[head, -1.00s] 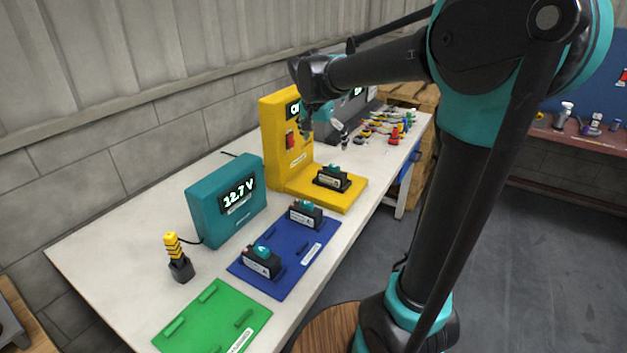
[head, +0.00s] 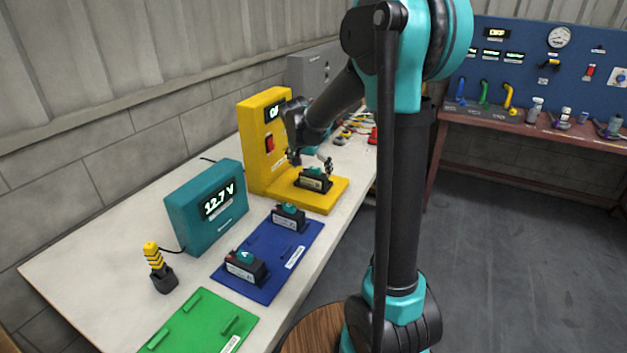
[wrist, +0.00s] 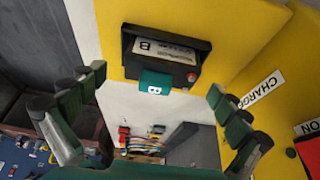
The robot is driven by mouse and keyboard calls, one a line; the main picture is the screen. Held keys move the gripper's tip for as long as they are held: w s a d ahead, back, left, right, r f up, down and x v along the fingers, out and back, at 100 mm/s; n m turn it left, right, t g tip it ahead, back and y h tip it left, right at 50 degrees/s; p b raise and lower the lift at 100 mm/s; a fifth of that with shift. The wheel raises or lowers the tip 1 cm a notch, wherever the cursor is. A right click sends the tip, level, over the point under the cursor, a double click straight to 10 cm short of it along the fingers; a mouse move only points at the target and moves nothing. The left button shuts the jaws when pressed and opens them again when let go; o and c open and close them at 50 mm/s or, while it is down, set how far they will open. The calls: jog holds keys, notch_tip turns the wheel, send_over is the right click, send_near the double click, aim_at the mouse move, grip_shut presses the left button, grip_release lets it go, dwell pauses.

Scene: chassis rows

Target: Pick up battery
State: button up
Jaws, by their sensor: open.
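A black battery with a teal handle (head: 314,181) sits upright on the yellow charger's base. Two similar batteries, one nearer (head: 246,265) and one farther (head: 288,216), stand on the blue mat.
The yellow charger (head: 255,153) rises behind the battery, with a red switch. A teal meter (head: 195,222) reads 12.7 V. A yellow-and-black tool (head: 158,268) stands in a holder. The green mat (head: 190,338) is empty. Several coloured tools lie at the bench's far end.

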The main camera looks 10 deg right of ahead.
aim_at(312, 169)
jog(key=x, duration=0.4)
jog(key=shift+w+d, duration=0.1)
jog(key=shift+w, duration=0.2)
jog(key=c, duration=1.7)
jog(key=shift+c, duration=0.2)
jog(key=shift+r, duration=0.15)
